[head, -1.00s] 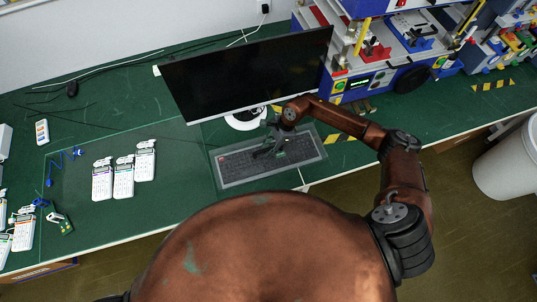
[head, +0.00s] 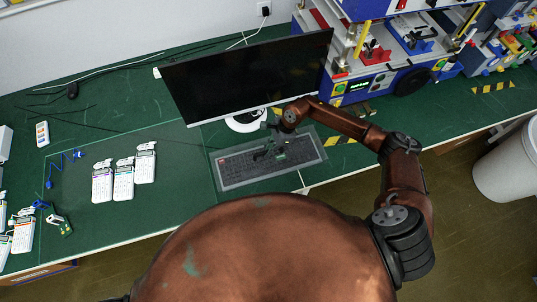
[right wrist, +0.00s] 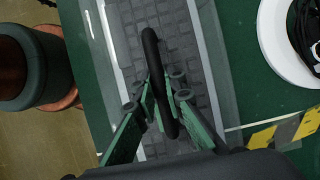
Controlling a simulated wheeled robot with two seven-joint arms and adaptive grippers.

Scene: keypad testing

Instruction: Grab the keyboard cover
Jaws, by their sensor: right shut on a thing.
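The keyboard cover (head: 230,185) is a clear sheet or shell over a dark keyboard (head: 240,166) on the green table, in front of the monitor. In the right wrist view the cover has a black bar-like handle (right wrist: 151,52) standing over the keys. My right gripper (head: 268,151) is low over the middle of the keyboard. In the right wrist view its green fingers (right wrist: 163,100) are shut on the handle from both sides. The cover still appears to rest over the keyboard; any small gap is too fine to tell. My left gripper is not in view.
A black monitor (head: 250,75) on a white round base (head: 245,122) stands just behind the keyboard. Several white keypads (head: 123,180) lie to the left. A blue and white test rack (head: 385,70) stands at the back right. The table's front edge is close.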

